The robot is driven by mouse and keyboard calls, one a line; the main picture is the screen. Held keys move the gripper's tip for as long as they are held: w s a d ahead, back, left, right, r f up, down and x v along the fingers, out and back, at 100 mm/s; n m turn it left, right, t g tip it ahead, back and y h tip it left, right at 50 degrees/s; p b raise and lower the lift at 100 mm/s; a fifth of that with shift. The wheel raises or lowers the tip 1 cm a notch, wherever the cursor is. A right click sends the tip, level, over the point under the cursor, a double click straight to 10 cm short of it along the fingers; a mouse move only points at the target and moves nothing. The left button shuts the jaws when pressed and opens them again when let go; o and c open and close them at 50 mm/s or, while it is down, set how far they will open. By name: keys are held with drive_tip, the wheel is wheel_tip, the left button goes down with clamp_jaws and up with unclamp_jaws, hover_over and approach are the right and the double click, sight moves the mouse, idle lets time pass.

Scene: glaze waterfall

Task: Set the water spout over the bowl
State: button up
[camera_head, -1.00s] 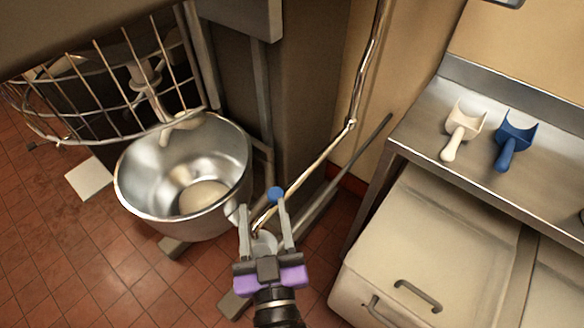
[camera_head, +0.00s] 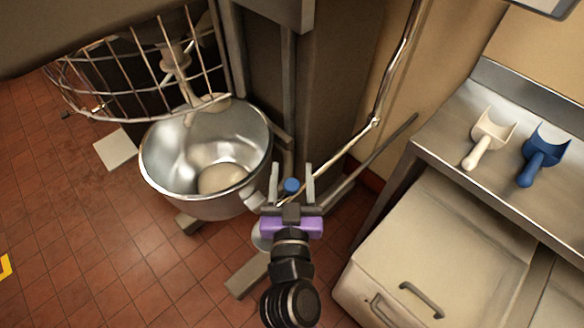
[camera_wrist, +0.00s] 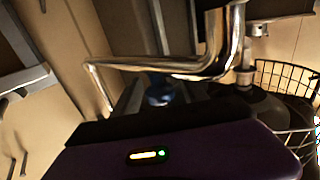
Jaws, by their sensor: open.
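The water spout (camera_head: 350,145) is a shiny metal pipe that slants down from a wall elbow to a blue knob (camera_head: 292,186). The steel mixer bowl (camera_head: 158,182) stands to the left, with something pale at its bottom. The spout's lower end lies right of the bowl, partly hidden by my gripper (camera_head: 291,172). My gripper is open, and the blue knob shows between its two fingers; I cannot tell whether they touch it. In the wrist view the pipe (camera_wrist: 150,63) crosses in front, bending up at right, with the blue knob (camera_wrist: 160,92) below it.
A wire guard (camera_head: 140,75) hangs over the bowl. The mixer column (camera_head: 335,85) stands behind the spout. At right are a steel counter (camera_head: 450,135) with a white scoop (camera_head: 490,135) and a blue scoop (camera_head: 543,153), above a cream bin (camera_head: 440,240). Tiled floor is open at lower left.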

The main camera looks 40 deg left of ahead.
drive_tip(key=shift+w+a, duration=0.25)
clamp_jaws()
idle(1.4)
